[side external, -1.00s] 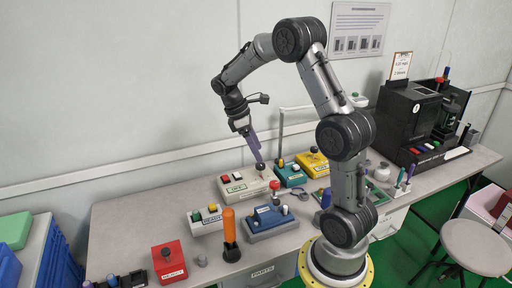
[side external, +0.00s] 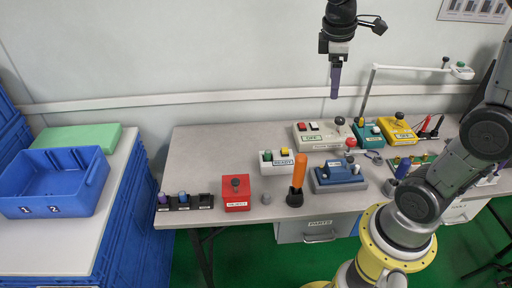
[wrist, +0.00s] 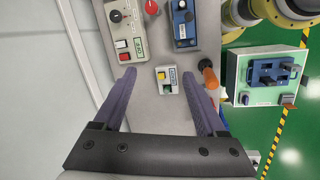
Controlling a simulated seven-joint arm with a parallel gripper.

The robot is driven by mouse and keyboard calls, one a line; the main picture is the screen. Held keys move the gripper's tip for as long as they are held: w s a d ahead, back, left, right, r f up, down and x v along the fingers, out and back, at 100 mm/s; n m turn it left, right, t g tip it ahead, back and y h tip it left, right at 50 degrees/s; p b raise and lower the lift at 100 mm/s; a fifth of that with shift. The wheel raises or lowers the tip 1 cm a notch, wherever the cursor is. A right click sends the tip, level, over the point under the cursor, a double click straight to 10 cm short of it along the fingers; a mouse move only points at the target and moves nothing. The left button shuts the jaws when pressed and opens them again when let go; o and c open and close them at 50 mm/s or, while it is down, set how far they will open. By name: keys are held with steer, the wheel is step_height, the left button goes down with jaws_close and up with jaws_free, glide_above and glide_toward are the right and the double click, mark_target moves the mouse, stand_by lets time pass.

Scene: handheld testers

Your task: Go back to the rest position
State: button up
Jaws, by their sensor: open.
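My gripper (side external: 335,82) hangs above the back of the grey table (side external: 215,145), in free air near the wall, fingers pointing down. In the wrist view its two purple fingers (wrist: 158,100) are spread apart with nothing held between them.
A red box (side external: 236,196), an orange-handled tool (side external: 299,172) and a dark rack (side external: 184,202) stand along the front edge. Teal (side external: 369,136) and yellow (side external: 397,129) testers are at the back right. A thin lamp-like stand (side external: 413,69) rises behind. A blue bin (side external: 53,183) is at left.

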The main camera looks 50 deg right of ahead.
steer(key=s+a+f+m+t+y, duration=0.1)
steer(key=s+a+m+t, duration=0.4)
steer(key=s+a, duration=0.6)
steer(key=shift+s+a+f+m+y, duration=0.2)
steer(key=shift+s+a+m+y, duration=0.15)
steer(key=shift+a+m+y, duration=0.4)
steer(key=shift+d+n, duration=0.1)
steer(key=shift+n, duration=0.15)
